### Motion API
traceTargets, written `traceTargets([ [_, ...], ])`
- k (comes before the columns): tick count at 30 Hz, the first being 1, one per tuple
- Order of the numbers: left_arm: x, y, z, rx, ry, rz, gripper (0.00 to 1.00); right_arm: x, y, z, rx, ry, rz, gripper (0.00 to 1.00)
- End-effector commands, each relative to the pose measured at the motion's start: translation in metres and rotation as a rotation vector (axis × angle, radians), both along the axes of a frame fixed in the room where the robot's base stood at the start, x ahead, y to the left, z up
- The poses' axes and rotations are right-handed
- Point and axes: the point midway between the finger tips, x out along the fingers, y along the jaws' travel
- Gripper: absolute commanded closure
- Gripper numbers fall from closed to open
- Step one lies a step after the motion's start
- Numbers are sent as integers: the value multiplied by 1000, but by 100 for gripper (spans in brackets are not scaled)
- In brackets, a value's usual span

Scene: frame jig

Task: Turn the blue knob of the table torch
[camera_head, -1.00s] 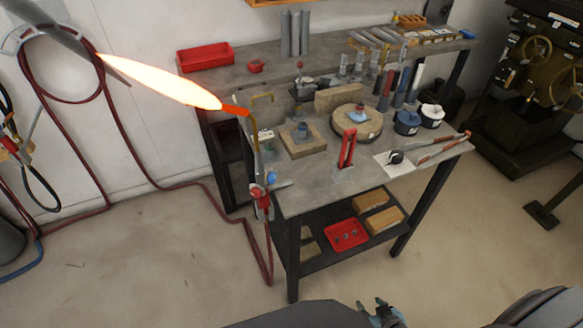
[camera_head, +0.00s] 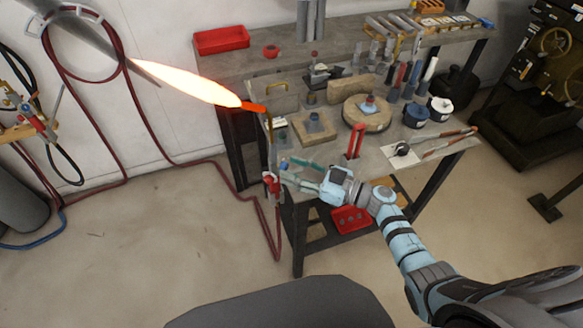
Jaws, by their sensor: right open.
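The table torch (camera_head: 269,140) is fixed upright at the left edge of the workbench, and a long orange-white flame (camera_head: 190,82) burns from its head toward the upper left. Its red valve part (camera_head: 271,185) is low on the torch body. The blue knob (camera_head: 284,166) shows only as a small spot beside my right gripper's fingertips. My right gripper (camera_head: 291,170) reaches in from the lower right with its fingers pointing left, open, one finger above the other. I cannot tell whether the fingers touch the knob. My left gripper is not in view.
The workbench (camera_head: 385,165) holds a round firebrick (camera_head: 367,115), a square block (camera_head: 313,129), a red stand (camera_head: 355,141) and several tools. A red hose (camera_head: 238,194) runs from the wall to the torch.

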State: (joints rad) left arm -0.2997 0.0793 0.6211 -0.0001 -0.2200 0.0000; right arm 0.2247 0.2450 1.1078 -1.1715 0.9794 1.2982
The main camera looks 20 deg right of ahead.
Motion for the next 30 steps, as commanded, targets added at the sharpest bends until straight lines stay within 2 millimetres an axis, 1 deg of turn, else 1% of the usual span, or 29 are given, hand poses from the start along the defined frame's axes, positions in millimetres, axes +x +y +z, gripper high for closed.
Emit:
traceTargets([
  [3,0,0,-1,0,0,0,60,6,7,-1,0,0,0,58],
  [10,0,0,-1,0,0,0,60,7,8,0,-1,1,-1,58],
  [15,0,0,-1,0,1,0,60,7,8,0,0,0,-1,86],
  [18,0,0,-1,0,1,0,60,7,8,-1,0,0,-1,100],
  [30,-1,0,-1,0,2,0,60,7,8,-1,-34,-37,-1,100],
])
